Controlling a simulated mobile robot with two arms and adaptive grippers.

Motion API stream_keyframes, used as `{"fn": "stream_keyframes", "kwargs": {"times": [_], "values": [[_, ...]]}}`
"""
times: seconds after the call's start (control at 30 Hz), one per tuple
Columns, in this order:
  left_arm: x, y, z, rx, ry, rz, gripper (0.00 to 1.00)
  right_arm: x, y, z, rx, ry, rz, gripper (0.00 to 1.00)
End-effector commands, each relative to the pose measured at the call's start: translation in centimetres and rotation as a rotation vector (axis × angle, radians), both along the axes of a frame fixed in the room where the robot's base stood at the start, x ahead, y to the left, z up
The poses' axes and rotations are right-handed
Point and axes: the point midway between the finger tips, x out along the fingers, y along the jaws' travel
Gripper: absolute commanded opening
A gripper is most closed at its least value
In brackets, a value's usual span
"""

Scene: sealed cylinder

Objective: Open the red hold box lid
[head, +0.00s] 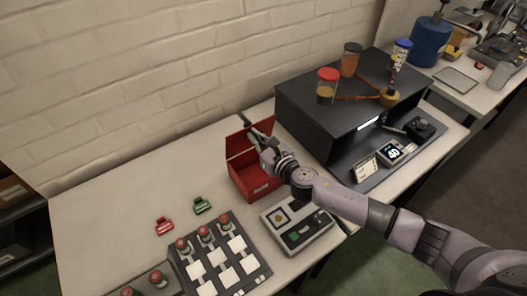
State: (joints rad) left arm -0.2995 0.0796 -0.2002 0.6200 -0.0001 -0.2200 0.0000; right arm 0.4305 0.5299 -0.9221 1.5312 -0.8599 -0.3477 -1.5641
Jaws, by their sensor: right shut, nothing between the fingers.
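The red hold box (262,187) stands on the white table near the wall, left of the black cabinet. Its lid (238,144) is raised at the back, and part of the dark red inside shows. My right gripper (258,131) reaches in from the right and is over the box, close to the lid's upper part. Its fingers look closed and empty. I cannot tell whether they touch the lid. My wrist and gripper hide the right part of the lid and the box opening. My left gripper is not in view.
A black cabinet (305,97) with jars on top stands right of the box. A grey device (298,228) is in front of it. A tray of white pads and red-capped vials (218,255), a red clip (164,226) and a green clip (202,205) lie left. Table is clear behind the clips.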

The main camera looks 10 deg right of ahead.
Motion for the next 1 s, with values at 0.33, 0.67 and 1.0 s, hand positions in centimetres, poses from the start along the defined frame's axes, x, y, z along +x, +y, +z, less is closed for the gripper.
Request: {"fn": "stream_keyframes", "kwargs": {"times": [0.33, 0.67, 1.0], "values": [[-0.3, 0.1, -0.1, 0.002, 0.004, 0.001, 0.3, -0.2, -0.1, -0.1, -0.001, 0.001, 0.001, 0.0], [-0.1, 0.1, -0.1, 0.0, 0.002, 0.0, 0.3, -5.3, -2.2, 0.6, -0.002, 0.003, 0.002, 0.0], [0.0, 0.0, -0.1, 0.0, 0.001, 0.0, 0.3, -10.4, -4.2, 1.5, 0.0, 0.001, 0.002, 0.0]]}}
